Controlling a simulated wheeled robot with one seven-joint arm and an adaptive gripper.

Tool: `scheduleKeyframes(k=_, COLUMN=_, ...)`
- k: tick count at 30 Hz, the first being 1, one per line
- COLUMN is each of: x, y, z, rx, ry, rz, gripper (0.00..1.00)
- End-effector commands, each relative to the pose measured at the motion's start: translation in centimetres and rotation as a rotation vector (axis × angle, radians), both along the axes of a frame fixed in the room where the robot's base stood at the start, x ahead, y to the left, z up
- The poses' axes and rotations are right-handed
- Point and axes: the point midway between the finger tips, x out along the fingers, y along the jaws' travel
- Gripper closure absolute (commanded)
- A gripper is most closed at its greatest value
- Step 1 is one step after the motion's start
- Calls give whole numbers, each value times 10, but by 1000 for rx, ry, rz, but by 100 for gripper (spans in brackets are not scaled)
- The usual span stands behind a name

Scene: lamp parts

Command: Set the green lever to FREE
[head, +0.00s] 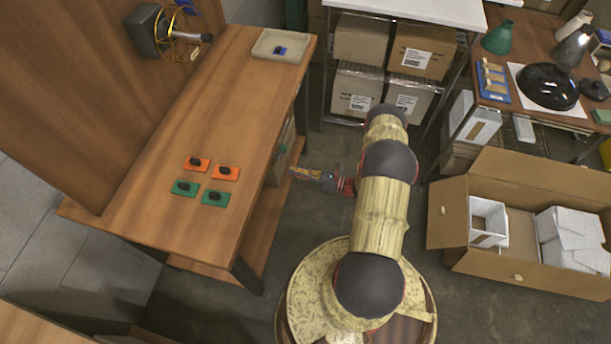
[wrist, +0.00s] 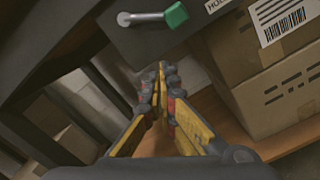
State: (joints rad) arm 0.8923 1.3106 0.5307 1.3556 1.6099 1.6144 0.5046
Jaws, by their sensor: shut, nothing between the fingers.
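The green lever (wrist: 176,15) shows at the top of the wrist view. It has a metal bar from a pivot on the left and a green knob at its right end. It sits on a dark grey panel (wrist: 140,42). No FREE mark is visible. My gripper (wrist: 161,70) is shut and empty, its tips below the lever and apart from it.
The wooden workbench (head: 235,90) carries several orange and green plates with dark knobs and a grey tray (head: 265,45). Cardboard boxes (wrist: 275,100) stand right of the gripper on a wooden shelf. An open carton (head: 450,215) stands on the floor to the right.

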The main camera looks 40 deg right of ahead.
Motion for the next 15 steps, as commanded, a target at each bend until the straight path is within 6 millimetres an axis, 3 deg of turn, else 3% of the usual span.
scheduleKeyframes(k=4, x=23, y=19, z=0, rx=-1, ry=0, rz=5, gripper=100)
scheduleKeyframes(k=9, x=34, y=8, z=22, rx=-3, ry=-3, rz=-2, gripper=100)
scheduleKeyframes(k=15, x=40, y=5, z=33, rx=-1, ry=0, rz=-1, gripper=100)
